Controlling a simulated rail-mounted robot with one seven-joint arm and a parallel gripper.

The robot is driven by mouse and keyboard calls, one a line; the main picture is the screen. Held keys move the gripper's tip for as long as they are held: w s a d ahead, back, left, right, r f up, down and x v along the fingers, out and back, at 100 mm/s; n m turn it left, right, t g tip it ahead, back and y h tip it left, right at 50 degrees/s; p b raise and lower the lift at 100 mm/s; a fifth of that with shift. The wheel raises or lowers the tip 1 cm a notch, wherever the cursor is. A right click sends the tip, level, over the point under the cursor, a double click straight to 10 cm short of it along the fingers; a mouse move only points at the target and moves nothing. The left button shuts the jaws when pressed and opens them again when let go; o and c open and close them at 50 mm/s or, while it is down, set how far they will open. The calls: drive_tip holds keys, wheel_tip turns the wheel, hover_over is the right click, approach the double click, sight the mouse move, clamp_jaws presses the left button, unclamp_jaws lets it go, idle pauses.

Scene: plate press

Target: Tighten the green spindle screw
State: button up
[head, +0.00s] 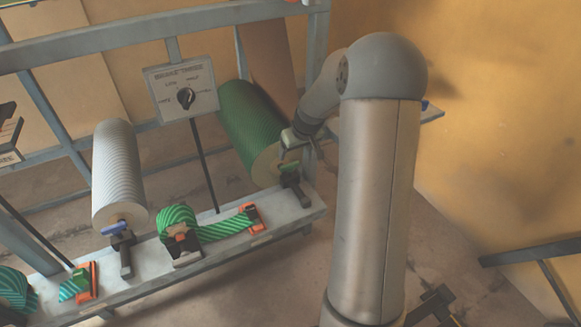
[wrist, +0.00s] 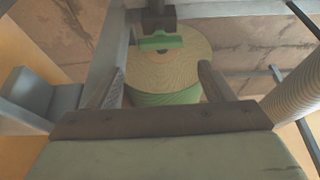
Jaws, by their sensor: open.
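The green spindle screw (head: 289,167) is a small green bar handle at the near end of the green roll (head: 250,122), above a dark bracket. In the wrist view the screw (wrist: 160,42) lies crosswise in front of the roll's pale round end face (wrist: 165,62). My gripper (head: 296,148) is by the near end of the green roll, just above the screw. In the wrist view my gripper (wrist: 162,68) is open, its two fingers apart on either side of the roll's face. Nothing is between the fingertips, and the screw is beyond them.
A white roll (head: 119,172) with a blue screw (head: 114,228) stands to the left. A dial panel (head: 182,90) is mounted between the rolls. A green striped strip (head: 222,228) with orange clamps lies on the grey rail (head: 215,240). A grey frame post (wrist: 105,60) is close to the gripper's left.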

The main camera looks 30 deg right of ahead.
sight(290, 165)
drive_tip(key=b+x, duration=0.2)
drive_tip(key=x, duration=0.7)
drive_tip(key=c, duration=0.7)
